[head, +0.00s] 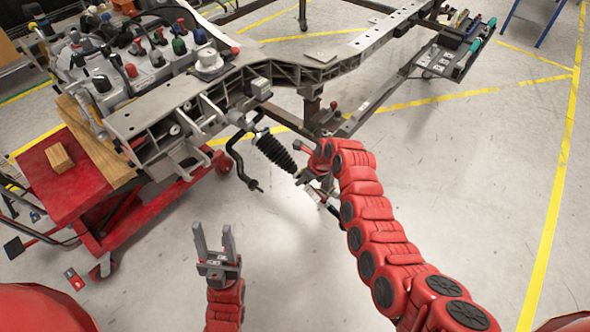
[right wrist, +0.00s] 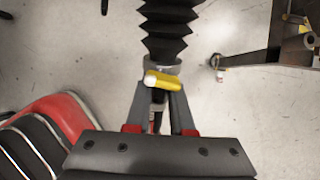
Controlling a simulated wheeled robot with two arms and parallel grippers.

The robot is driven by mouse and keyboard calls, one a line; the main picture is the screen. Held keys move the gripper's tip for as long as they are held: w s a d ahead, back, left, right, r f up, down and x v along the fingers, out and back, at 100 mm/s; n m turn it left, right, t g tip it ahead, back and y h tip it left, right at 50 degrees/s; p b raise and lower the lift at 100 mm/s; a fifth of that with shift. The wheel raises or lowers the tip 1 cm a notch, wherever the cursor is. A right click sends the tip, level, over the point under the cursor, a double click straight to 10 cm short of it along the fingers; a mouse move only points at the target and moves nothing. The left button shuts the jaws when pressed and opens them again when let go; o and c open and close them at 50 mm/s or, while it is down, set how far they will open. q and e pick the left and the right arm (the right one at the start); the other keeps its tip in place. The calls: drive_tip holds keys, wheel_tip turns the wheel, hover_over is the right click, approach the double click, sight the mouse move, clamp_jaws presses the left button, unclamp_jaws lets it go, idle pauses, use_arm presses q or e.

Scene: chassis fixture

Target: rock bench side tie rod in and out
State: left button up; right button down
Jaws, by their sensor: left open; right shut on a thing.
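The bench side tie rod runs out of a black ribbed bellows boot (head: 274,152) at the near end of the chassis frame. The boot also shows in the right wrist view (right wrist: 168,25), with a grey collar at its lower end. My right gripper (head: 303,176) is shut on the tie rod just beyond the boot. In the right wrist view my right gripper's fingers (right wrist: 158,98) lie either side of the dark rod (right wrist: 157,118), largely hiding it. A yellow piece with a white tip (right wrist: 163,81) lies across there. My left gripper (head: 213,235) is open and empty, pointing up, apart from the chassis.
The grey chassis frame (head: 290,72) stretches to the back right. A red cart (head: 62,178) with wooden blocks stands at the left. A bent black bar (head: 238,158) hangs left of the boot. A tool tray (head: 440,60) is at the back right. The right-hand floor is clear.

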drive_tip(key=shift+s+d+f, duration=0.2)
drive_tip(key=shift+d+f, duration=0.05)
drive_tip(key=shift+d, duration=0.1)
drive_tip(key=shift+w+a+b, duration=0.1)
drive_tip(key=shift+a+b, duration=0.1)
drive_tip(key=shift+b, duration=0.15)
drive_tip(key=shift+w+a+r, duration=0.25)
drive_tip(key=shift+a+r, duration=0.15)
drive_tip(key=shift+a, duration=0.05)
idle(0.4)
drive_tip(key=shift+r, duration=0.1)
